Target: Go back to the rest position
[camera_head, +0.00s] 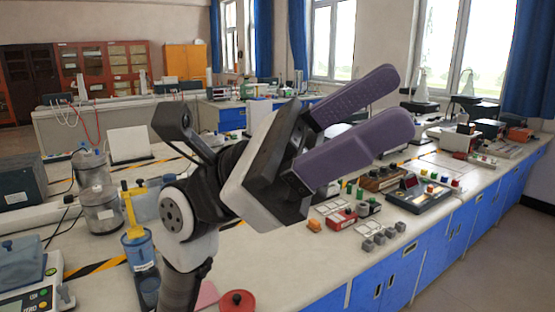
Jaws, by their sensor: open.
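My gripper (366,124) is raised in the middle of the camera view, high above a white lab bench (270,265). Its two purple fingers point up and to the right. They stand apart with a clear gap, and nothing is held between them. My arm rises from the bottom of the picture, left of centre, and hides part of the bench behind it.
Small coloured blocks and devices (342,218) stand on the bench below the gripper, with a black-framed panel (419,191) to their right. Metal canisters (101,208), a blue container with a yellow top (139,248) and a scale (30,290) stand at left. The front middle bench is fairly clear.

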